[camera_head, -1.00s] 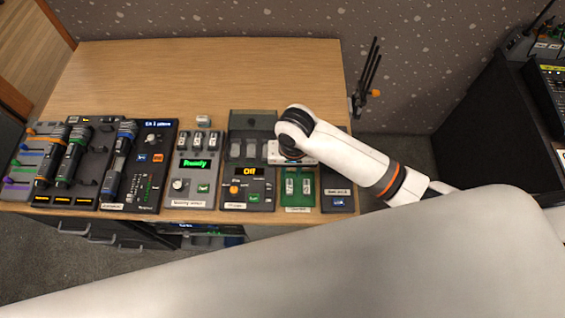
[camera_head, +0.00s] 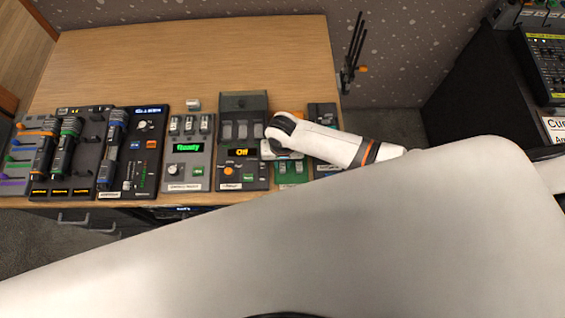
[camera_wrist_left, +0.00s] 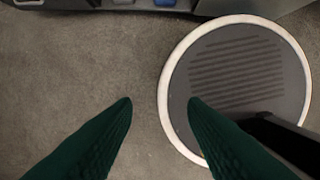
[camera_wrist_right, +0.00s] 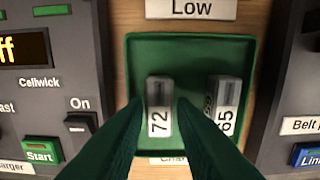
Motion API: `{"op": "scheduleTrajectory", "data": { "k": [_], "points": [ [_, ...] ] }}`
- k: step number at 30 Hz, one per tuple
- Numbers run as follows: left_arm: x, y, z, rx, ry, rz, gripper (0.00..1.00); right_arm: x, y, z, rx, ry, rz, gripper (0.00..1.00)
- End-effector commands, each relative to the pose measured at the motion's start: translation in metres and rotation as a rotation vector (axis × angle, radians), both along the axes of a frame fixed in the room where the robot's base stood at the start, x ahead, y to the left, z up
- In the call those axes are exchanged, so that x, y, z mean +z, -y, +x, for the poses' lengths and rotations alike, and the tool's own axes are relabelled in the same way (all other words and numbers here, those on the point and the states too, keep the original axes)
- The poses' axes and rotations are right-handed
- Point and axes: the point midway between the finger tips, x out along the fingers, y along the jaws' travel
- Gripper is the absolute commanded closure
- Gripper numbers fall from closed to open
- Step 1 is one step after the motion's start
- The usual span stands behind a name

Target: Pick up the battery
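A green tray (camera_wrist_right: 190,60) in the right wrist view holds two grey batteries with white labels, one marked 72 (camera_wrist_right: 159,108) and one marked 65 (camera_wrist_right: 224,100). My right gripper (camera_wrist_right: 158,103) is open, with one dark green fingertip on each side of battery 72; I cannot tell whether they touch it. In the head view the tray (camera_head: 293,182) is partly visible under my right arm, and the fingertips are hidden. My left gripper (camera_wrist_left: 160,101) is open and empty above the carpet, beside a round grey disc.
In the head view, a unit reading Ready (camera_head: 187,147) and one reading Off (camera_head: 241,152) stand left of the tray. A small block (camera_head: 193,104) sits behind the Ready unit. The rear of the wooden table (camera_head: 190,60) is clear.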

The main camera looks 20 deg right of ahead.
Motion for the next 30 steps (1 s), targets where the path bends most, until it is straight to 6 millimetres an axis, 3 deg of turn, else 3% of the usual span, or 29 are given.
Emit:
{"op": "scheduleTrajectory", "data": {
  "k": [9, 14, 22, 26, 30],
  "points": [
    [-0.001, -0.001, -0.020, 0.000, -0.030, 0.002, 0.61, -0.008, 0.000, 0.000, 0.001, 0.001, 0.001, 0.76],
    [-0.001, -0.001, -0.019, 0.000, -0.030, 0.002, 0.61, -0.008, 0.000, 0.000, 0.000, 0.001, 0.000, 1.00],
    [-0.001, -0.001, -0.018, 0.000, -0.028, 0.003, 0.61, -0.007, 0.000, 0.000, 0.000, 0.001, 0.001, 1.00],
    [-0.002, -0.001, -0.017, 0.000, -0.026, 0.003, 0.61, 0.006, 0.000, 0.001, 0.001, 0.003, 0.002, 1.00],
    [-0.003, -0.001, -0.016, 0.000, -0.025, 0.002, 0.61, 0.033, 0.000, 0.001, 0.001, 0.004, 0.003, 1.00]
  ]
}}
